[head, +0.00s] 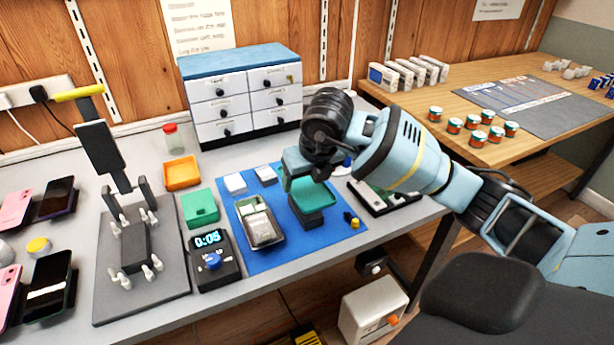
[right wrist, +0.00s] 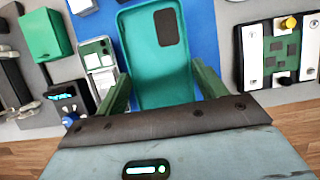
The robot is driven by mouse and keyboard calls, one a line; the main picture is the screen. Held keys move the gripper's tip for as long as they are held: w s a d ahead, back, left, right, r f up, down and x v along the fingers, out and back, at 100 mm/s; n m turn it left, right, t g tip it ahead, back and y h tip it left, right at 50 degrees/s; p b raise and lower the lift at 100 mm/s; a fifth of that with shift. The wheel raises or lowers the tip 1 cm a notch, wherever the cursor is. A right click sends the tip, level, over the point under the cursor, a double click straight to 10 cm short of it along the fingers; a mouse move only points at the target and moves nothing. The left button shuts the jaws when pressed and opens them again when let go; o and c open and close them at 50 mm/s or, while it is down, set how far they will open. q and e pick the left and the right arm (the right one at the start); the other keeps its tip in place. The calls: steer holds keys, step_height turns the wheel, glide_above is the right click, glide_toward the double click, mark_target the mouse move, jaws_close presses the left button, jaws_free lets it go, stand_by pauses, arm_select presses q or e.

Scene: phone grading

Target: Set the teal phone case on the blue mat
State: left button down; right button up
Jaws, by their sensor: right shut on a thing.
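The teal phone case (head: 311,191) is at my right gripper (head: 304,180), over the right part of the blue mat (head: 268,262). In the right wrist view the case (right wrist: 158,80) lies between the two green fingers of my right gripper (right wrist: 160,92), which are shut on its sides. Its camera cutout faces up at the far end. The blue mat (right wrist: 205,30) shows beyond the case. I cannot tell whether the case touches the mat; a dark block (head: 311,218) shows just below it. My left gripper is not in view.
An opened phone (head: 260,226) lies on the mat left of the case. A timer (head: 214,262) and a green box (head: 199,207) stand left of the mat. A small yellow-topped item (head: 353,221) is at its right edge. A drawer cabinet (head: 245,97) stands behind.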

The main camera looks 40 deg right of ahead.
mark_target(307, 189)
steer(key=shift+f+b, duration=1.05)
steer(key=shift+f, duration=0.5)
steer(key=shift+f+b, duration=0.3)
steer(key=shift+f, duration=0.5)
stand_by(0.3)
stand_by(0.5)
steer(key=shift+f, duration=0.25)
stand_by(0.5)
